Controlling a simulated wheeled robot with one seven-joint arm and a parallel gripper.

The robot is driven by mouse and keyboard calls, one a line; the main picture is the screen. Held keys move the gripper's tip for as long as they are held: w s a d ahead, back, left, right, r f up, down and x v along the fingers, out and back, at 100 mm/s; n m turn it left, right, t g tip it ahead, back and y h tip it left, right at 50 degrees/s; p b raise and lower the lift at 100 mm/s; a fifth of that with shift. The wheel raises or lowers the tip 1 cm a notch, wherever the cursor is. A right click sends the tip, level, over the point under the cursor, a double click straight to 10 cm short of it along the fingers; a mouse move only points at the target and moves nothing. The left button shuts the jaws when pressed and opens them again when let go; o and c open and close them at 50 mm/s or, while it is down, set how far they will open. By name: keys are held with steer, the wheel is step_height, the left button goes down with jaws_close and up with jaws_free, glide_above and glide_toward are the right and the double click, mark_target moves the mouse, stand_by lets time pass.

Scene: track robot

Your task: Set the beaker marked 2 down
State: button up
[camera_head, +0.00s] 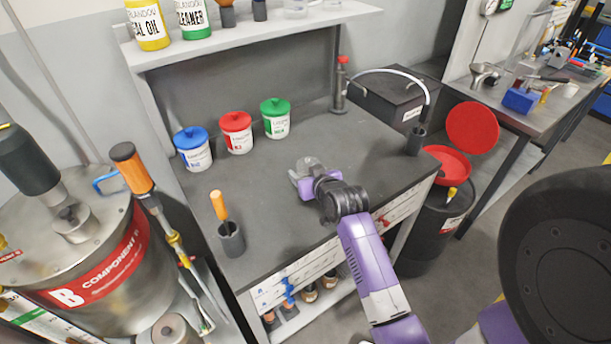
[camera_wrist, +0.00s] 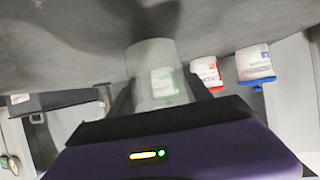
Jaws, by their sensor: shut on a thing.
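My gripper (camera_head: 313,180) is over the dark grey worktop (camera_head: 270,205), right of its middle. In the wrist view my gripper's dark fingers (camera_wrist: 160,92) are shut on a clear, greyish beaker (camera_wrist: 150,60). The beaker has a pale label with green print; I cannot read a 2 on it. In the head view only a small grey part of the beaker (camera_head: 303,168) shows beyond the gripper. Its far end is close to the worktop with a shadow beside it; I cannot tell whether it touches.
Blue-lidded (camera_head: 193,150), red-lidded (camera_head: 236,132) and green-lidded jars (camera_head: 275,118) stand at the back left. A dark cup with an orange-handled tool (camera_head: 231,238) stands front left. A red-topped bottle (camera_head: 340,88) and a curved-tube stand (camera_head: 416,140) stand right. The worktop between is clear.

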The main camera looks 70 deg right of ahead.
steer(key=shift+f, duration=0.7)
steer(key=shift+f, duration=0.15)
steer(key=o, duration=1.5)
steer(key=shift+o, duration=0.2)
